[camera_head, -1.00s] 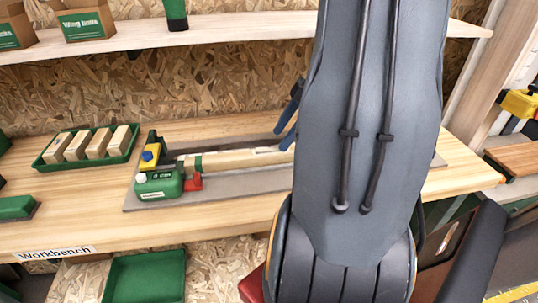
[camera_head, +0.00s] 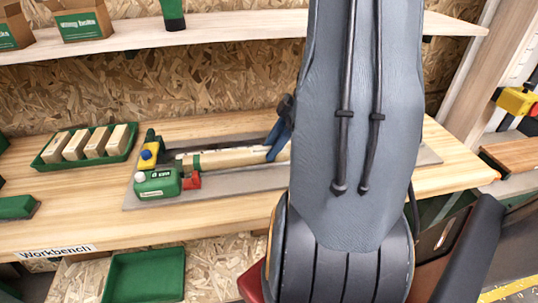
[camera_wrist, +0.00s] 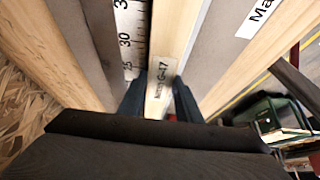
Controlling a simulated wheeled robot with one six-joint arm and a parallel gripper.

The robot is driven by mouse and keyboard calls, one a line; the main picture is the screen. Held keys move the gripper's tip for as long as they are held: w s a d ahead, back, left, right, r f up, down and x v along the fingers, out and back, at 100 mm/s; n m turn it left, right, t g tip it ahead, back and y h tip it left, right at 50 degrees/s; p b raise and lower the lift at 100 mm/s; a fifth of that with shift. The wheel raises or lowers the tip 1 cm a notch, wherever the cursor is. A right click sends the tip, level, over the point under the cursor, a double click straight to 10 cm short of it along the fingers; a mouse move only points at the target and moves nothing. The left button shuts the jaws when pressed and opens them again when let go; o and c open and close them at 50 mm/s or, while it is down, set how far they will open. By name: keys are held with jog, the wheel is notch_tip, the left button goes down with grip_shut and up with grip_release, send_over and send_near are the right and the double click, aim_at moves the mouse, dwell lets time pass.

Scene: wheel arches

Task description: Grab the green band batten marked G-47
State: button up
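The pale wooden batten (camera_head: 235,157) lies on the grey board on the workbench, with a green band (camera_head: 197,161) near its left end. In the wrist view the batten (camera_wrist: 164,45) runs up the middle, and its label (camera_wrist: 160,79) reads G-47. My gripper (camera_wrist: 160,82) is open, with one dark blue finger on each side of the batten beside the label. In the head view my gripper (camera_head: 277,142) is at the batten's right part. My arm hides the batten's far end. Any finger contact is unclear.
A ruler scale (camera_wrist: 130,35) runs beside the batten. A green bottle (camera_head: 157,184), a red block (camera_head: 192,180) and a yellow-and-blue item (camera_head: 149,155) crowd its left end. A green tray (camera_head: 85,159) of wooden blocks stands left. A shelf (camera_head: 220,27) runs above.

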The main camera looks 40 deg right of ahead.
grip_shut()
jog(key=shift+r, duration=0.2)
